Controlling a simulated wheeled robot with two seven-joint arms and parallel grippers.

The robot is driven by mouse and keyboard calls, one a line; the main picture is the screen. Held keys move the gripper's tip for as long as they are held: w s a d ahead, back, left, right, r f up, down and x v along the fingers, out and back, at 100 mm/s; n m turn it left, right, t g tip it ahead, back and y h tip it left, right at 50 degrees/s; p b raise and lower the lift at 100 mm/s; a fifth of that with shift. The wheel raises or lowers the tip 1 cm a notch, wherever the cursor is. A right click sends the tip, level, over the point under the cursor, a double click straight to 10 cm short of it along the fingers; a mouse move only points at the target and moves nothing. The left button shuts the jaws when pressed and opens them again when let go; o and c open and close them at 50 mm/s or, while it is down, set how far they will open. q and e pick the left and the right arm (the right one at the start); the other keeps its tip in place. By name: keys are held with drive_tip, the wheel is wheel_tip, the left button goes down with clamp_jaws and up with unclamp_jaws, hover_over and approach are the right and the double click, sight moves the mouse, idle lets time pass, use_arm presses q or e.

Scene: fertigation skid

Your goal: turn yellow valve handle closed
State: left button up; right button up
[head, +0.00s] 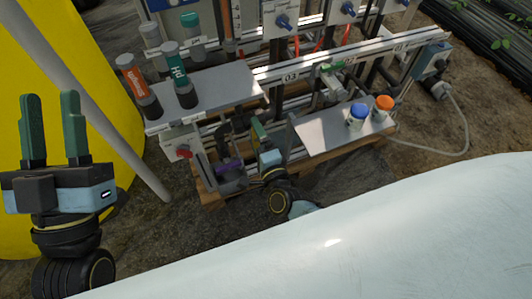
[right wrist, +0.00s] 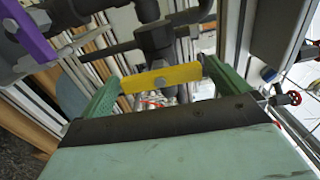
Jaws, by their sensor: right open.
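The yellow valve handle (right wrist: 162,78) is a flat bar with a bolt at its middle, on a dark grey valve body (right wrist: 158,42). In the right wrist view it lies crosswise between the green fingers of my right gripper (right wrist: 159,73), which is open. The bar's ends come close to both fingers; I cannot tell whether they touch. In the head view my right gripper (head: 258,132) is low among the skid's pipes, and the yellow handle cannot be made out there. My left gripper (head: 49,97) is open and empty, fingers up, at the far left.
A purple handle (right wrist: 28,32) is at the upper left of the wrist view, a red knob (right wrist: 294,97) at the right. Bottles (head: 178,75) stand on the skid's left shelf. Blue-capped and orange-capped bottles (head: 383,108) stand on the right shelf. A yellow tank (head: 95,40) is behind my left gripper.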

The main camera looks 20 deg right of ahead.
drive_tip(key=s+p, duration=0.1)
drive_tip(key=s, duration=0.4)
drive_tip(key=shift+s+d+r+p, duration=0.1)
drive_tip(key=shift+s+r+p, duration=0.05)
drive_tip(key=shift+s+p, duration=0.15)
use_arm(q)
wheel_tip(320, 180, down, 9)
drive_tip(key=w+g+y+p, duration=0.1)
drive_tip(key=w+g+y, duration=0.1)
drive_tip(key=g, duration=0.5)
drive_tip(key=shift+w+a+g+p, duration=0.3)
drive_tip(key=shift+w+a, duration=0.05)
use_arm(e)
approach(257, 139)
drive_tip(key=shift+s, duration=1.35)
use_arm(q)
drive_tip(key=shift+f, duration=0.1)
